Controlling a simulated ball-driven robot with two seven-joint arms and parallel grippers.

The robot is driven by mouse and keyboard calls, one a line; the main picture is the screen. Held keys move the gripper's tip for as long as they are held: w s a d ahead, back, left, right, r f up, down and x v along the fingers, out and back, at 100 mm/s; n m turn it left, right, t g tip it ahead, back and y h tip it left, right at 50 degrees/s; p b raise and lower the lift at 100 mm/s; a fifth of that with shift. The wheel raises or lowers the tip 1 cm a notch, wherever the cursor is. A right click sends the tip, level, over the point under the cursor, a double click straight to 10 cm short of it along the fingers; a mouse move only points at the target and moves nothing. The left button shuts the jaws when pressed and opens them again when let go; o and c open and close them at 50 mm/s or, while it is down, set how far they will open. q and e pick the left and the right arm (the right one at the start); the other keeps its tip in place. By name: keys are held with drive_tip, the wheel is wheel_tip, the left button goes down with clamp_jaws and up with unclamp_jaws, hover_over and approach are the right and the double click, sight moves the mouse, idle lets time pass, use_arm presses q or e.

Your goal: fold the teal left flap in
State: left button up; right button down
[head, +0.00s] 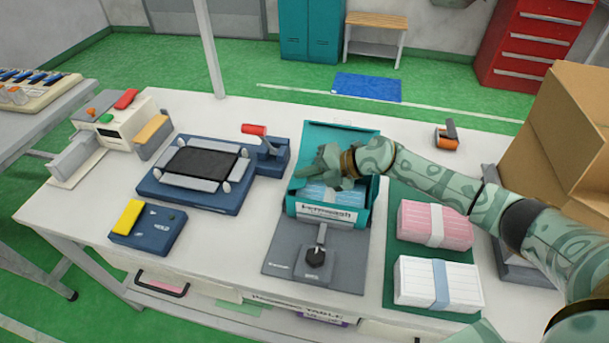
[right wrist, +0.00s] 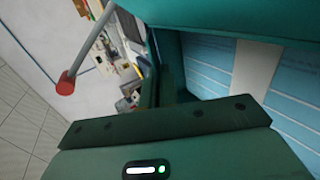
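A teal box (head: 360,207) stands open on a grey fixture in the middle of the bench, with a raised teal panel (head: 345,134) at its back. A light-blue stack with a pale band (head: 318,194) lies inside; it also shows in the right wrist view (right wrist: 209,62). My right gripper (head: 322,172) is over the box's left side, its arm reaching across from the right. It hides much of that side, so I cannot make out the left flap's angle or whether I touch it. The right fingertips are too small and covered to read. My left gripper is not in view.
The grey fixture (head: 285,262) has a black knob (head: 315,257). A blue press with a red-handled lever (head: 254,130) stands left of the box. Pink (head: 413,222) and white (head: 412,280) packs lie on a green mat at right. Cardboard boxes (head: 560,120) stand far right.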

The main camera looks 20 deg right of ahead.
idle(0.3)
drive_tip(key=c, duration=1.6)
unclamp_jaws()
drive_tip(key=shift+c, duration=0.2)
